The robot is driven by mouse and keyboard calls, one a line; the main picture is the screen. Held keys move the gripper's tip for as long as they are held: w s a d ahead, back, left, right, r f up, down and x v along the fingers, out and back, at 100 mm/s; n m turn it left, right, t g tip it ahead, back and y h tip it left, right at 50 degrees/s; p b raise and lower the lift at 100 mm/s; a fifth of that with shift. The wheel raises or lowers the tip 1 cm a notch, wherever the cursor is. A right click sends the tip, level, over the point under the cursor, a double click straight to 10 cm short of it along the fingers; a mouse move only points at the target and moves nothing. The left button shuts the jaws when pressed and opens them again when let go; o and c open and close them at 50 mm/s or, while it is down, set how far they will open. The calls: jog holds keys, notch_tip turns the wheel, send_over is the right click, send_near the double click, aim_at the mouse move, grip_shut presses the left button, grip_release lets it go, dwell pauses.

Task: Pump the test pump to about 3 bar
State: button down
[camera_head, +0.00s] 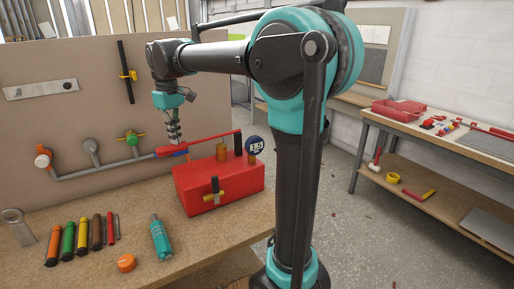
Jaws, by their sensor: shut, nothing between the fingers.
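The test pump is a red box (232,192) on the wooden workbench. Its long red lever (208,139) slopes down to the left to a thicker red end (167,151), with a blue part beside it. My gripper (176,141) points down at the lever's left end, shut and empty. It is at or just above the lever; I cannot tell whether they touch.
Grey pipework (100,170) with orange and green valves is on the board behind. Several coloured tools (82,237), a teal tool (160,238) and an orange cap (126,262) lie at the bench front. A side table (448,140) stands at the right.

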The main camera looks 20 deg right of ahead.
notch_tip(320, 180, up, 12)
dwell(0.6)
dwell(2.5)
jog(key=shift+r, duration=0.1)
dwell(2.3)
dwell(0.3)
dwell(1.3)
dwell(0.4)
